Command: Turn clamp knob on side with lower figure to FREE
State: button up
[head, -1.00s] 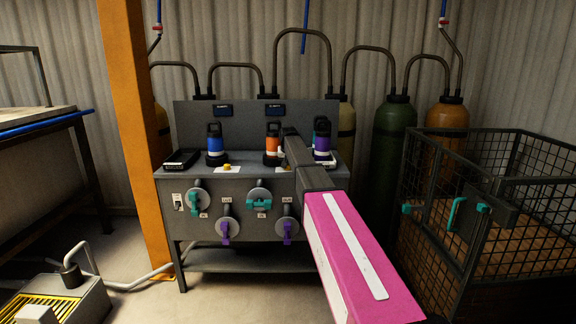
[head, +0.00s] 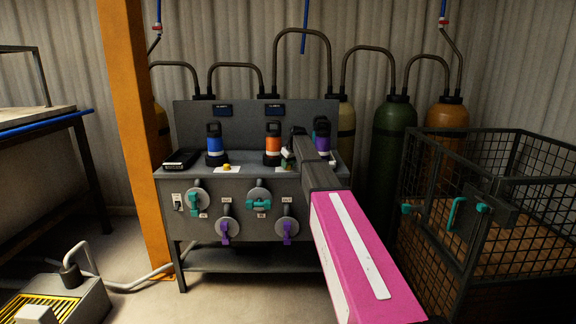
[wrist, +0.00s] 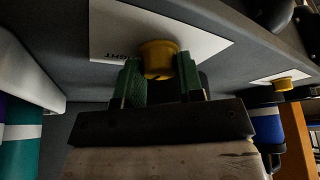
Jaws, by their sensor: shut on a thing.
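Two small dark displays, one left (head: 223,110) and one right (head: 275,109), sit on the back panel of the grey bench (head: 258,182); their figures are too small to read. A yellow knob (head: 227,168) stands on a white label on the bench top at left. In the wrist view a second yellow knob (wrist: 158,57) stands on a white label (wrist: 112,30) with partly visible lettering ending in "GHT". My gripper (wrist: 161,80) has its green fingers shut on this knob. In the head view my gripper (head: 288,160) is at the right label and hides that knob.
Teal (head: 194,201) and purple (head: 225,231) handles stick out of the front. A wire cage (head: 505,185) stands at right, an orange post (head: 136,140) at left.

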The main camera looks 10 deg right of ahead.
jog(key=n, duration=0.2)
jog(key=n+g+y, duration=0.1)
jog(key=n, duration=0.2)
jog(key=shift+w+d+n+y, duration=0.1)
jog(key=shift+w+n+y, duration=0.05)
jog(key=shift+n+y, duration=0.15)
jog(key=n+g, duration=0.2)
jog(key=n, duration=0.2)
jog(key=shift+n+y, duration=0.3)
jog(key=shift+n, duration=0.1)
jog(key=o, duration=0.9)
jog(key=v, duration=1)
jog(key=shift+w+d+r, duration=0.2)
jog(key=shift+r, duration=0.15)
jog(key=shift+s, duration=0.1)
